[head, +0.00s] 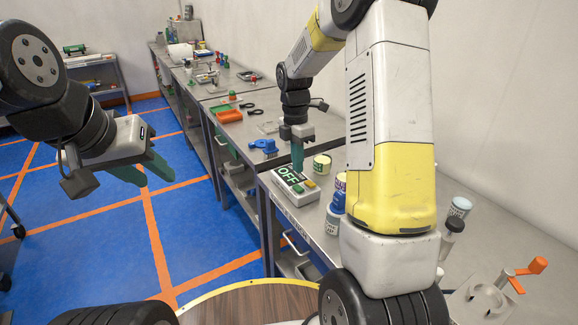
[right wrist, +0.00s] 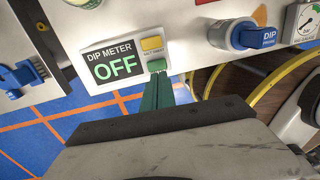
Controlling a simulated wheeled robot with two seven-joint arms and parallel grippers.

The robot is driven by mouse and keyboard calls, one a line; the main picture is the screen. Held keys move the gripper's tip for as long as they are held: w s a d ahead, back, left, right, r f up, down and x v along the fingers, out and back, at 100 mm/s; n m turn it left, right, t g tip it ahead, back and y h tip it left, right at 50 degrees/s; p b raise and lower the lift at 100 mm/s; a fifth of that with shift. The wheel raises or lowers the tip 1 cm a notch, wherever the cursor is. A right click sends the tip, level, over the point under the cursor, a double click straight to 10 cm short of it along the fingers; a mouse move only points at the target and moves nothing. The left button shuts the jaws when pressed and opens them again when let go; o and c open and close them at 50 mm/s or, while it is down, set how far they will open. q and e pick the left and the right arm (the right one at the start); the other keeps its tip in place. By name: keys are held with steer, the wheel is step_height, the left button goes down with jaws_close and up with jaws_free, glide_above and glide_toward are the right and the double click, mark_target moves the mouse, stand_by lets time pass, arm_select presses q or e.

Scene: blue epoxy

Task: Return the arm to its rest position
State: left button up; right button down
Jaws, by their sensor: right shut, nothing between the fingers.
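My right gripper (head: 298,168) hangs at the bench with its green fingers pointing down, shut and empty. In the right wrist view its fingertips (right wrist: 157,74) are at the green button of the dip meter (right wrist: 88,52); I cannot tell if they touch it. The meter reads OFF and has a yellow button above the green one. In the head view the dip meter (head: 308,199) lies on the bench just below the right fingers. My left gripper (head: 158,182) is at the left over the blue floor, its two green fingers apart and empty.
The steel bench (head: 318,222) runs along the right wall. Near the meter are a blue clamp-like item (head: 263,146), a yellow-banded can (head: 322,165) and blue-lidded containers. An orange-handled device (head: 490,298) sits at the front right.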

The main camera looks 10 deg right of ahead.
steer(key=shift+w+a+r, duration=0.15)
steer(key=shift+w+r, duration=0.05)
steer(key=shift+r, duration=0.65)
steer(key=s+r+m+t+y, duration=0.1)
steer(key=s+r+m+t, duration=0.3)
steer(key=s+r+m, duration=0.7)
steer(key=s+a+r+m+t+y, duration=0.1)
steer(key=s+a+r+m+t, duration=0.1)
steer(key=s+m, duration=0.8)
steer(key=s+r+t, duration=0.1)
steer(key=s+r, duration=0.1)
steer(key=s, duration=0.1)
steer(key=shift+y, duration=0.3)
steer(key=shift+d+r, duration=0.1)
steer(key=shift+d, duration=0.05)
